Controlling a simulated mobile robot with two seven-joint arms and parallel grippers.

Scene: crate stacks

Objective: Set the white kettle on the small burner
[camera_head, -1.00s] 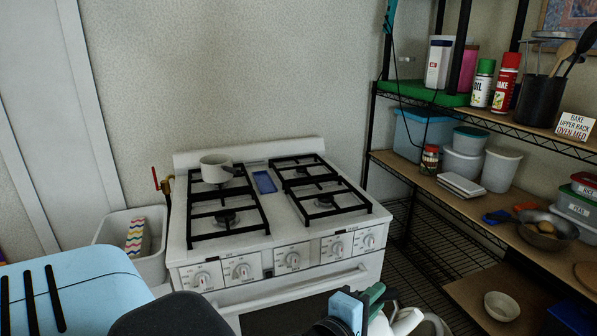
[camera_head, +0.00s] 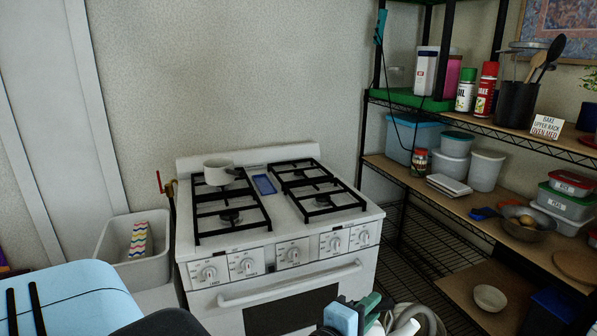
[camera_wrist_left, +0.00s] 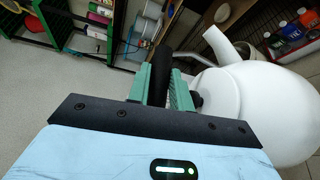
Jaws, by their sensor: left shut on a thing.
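The white kettle (camera_wrist_left: 265,110) fills the right of the left wrist view, its spout toward the top. My left gripper (camera_wrist_left: 165,85) has its green fingers shut on the kettle's black handle. In the head view my left gripper (camera_head: 362,308) is at the bottom edge, in front of the stove, with a little of the kettle (camera_head: 402,329) beside it. The white stove (camera_head: 288,251) has several burners under black grates. The front left burner (camera_head: 230,217) and front right burner (camera_head: 323,201) are bare. I cannot tell surely which burner is smallest. My right gripper is not in view.
A white saucepan (camera_head: 216,173) stands on the back left burner. A blue spoon rest (camera_head: 263,184) lies between the grates. A grey bin (camera_head: 133,263) stands left of the stove. A wire shelf (camera_head: 440,195) with containers stands to the right.

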